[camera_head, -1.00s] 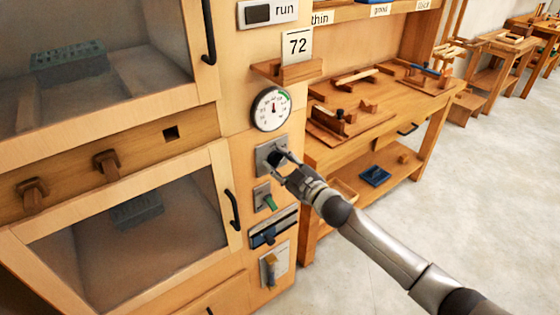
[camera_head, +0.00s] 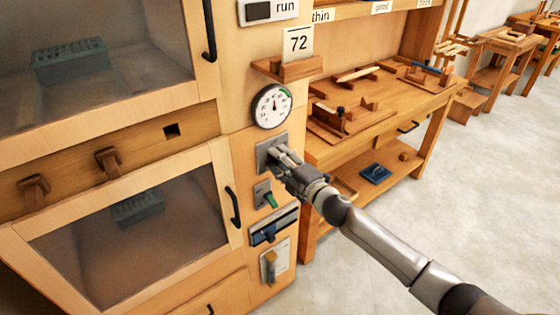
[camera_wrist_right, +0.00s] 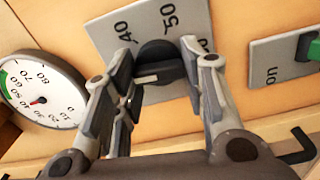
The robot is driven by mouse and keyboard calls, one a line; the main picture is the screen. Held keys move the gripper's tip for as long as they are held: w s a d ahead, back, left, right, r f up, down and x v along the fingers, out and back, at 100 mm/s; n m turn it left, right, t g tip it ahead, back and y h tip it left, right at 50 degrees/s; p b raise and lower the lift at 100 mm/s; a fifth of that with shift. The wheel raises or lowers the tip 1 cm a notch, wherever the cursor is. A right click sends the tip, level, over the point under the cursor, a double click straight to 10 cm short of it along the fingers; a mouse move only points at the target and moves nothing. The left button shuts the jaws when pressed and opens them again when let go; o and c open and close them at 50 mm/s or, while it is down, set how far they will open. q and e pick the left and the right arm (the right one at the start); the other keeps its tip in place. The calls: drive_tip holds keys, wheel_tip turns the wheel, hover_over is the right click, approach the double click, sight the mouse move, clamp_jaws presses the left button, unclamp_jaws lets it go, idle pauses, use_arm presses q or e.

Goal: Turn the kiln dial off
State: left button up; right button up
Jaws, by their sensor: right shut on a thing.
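The kiln dial (camera_wrist_right: 158,62) is a round black knob with a pale pointer bar, on a grey plate (camera_wrist_right: 110,32) marked 40 and 50 in the right wrist view. My right gripper (camera_wrist_right: 160,75) has its fingers on both sides of the knob and is shut on it. In the head view the same gripper (camera_head: 276,155) is at the plate (camera_head: 264,148) on the kiln's front panel and hides the knob. The pointer's exact reading is hard to tell. My left gripper is not in view.
A round gauge (camera_head: 272,106) is above the dial. A green-handled switch (camera_head: 268,196), a blue slider (camera_head: 272,229) and another lever (camera_head: 270,266) are below it. The kiln door handle (camera_head: 233,208) is to the left. A wooden workbench (camera_head: 385,105) stands to the right.

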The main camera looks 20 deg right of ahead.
drive_tip(key=shift+n, duration=0.5)
drive_tip(key=o, duration=1)
drive_tip(key=v, duration=1.2)
